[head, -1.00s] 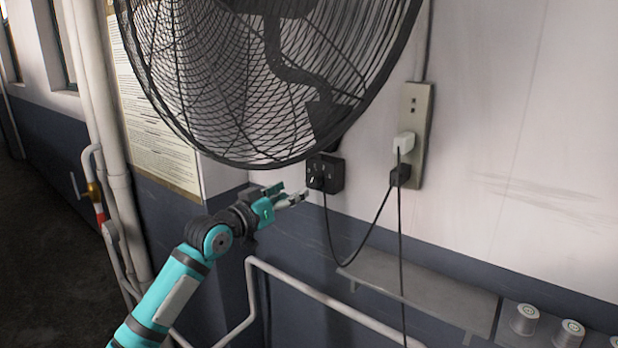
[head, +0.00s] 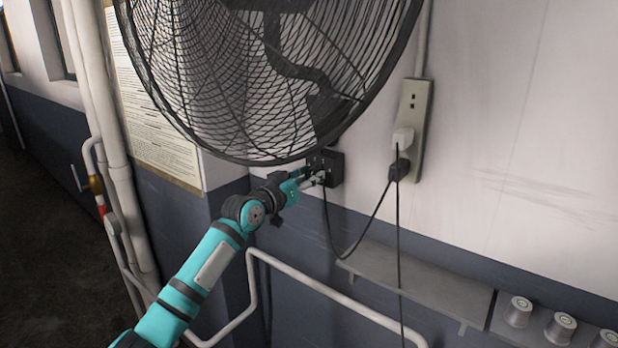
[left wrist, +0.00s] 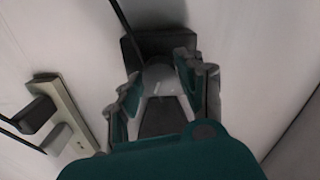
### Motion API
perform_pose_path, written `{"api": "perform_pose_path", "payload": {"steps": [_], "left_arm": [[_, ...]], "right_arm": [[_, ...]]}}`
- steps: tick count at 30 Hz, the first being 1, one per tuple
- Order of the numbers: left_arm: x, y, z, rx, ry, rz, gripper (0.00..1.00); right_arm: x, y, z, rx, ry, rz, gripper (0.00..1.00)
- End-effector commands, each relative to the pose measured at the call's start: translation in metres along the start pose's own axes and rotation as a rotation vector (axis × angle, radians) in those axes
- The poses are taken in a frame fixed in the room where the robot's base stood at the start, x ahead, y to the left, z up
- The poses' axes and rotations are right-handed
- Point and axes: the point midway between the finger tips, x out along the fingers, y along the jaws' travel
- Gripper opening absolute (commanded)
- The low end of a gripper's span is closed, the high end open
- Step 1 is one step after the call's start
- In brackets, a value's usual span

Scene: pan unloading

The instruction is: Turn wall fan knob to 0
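The wall fan (head: 240,80) hangs on the wall with its black control box (head: 336,170) just under the cage. My left gripper (head: 313,177) is at the left front of that box, its fingertips at or very near its face. In the left wrist view the box (left wrist: 132,50) is straight ahead of the left gripper (left wrist: 160,82). The fingers stand apart, with a pale grey shape between them. I cannot make out the knob or its setting, nor whether the fingers touch it. My right gripper is out of view.
A socket strip (head: 414,115) with plugs is right of the box; it also shows in the left wrist view (left wrist: 68,105). A black cable (head: 358,247) loops below. A white pipe rail (head: 325,297) and a grey ledge (head: 430,290) are lower.

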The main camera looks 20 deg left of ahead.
Motion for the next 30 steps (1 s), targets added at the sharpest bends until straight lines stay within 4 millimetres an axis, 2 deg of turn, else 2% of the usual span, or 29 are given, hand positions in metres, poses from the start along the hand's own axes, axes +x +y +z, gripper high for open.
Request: {"api": "perform_pose_path", "payload": {"steps": [1, 7, 8, 20, 30], "left_arm": [[0.0, 0.0, 0.0, 0.0, 0.0, 0.0, 0.29], [0.0, 0.0, 0.0, 0.0, 0.0, -0.001, 0.03], [0.0, 0.0, 0.0, 0.0, 0.0, -0.001, 0.02], [0.0, 0.0, -0.001, -0.09, 0.0, 0.0, 0.02], [0.0, 0.0, -0.002, -0.368, 0.0, -0.001, 0.02]], "right_arm": [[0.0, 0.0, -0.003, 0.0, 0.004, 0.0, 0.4], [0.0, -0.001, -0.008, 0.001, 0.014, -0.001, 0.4], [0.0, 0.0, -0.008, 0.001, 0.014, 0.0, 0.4], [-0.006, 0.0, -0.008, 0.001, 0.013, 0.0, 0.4], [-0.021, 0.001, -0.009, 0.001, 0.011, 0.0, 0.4]]}}
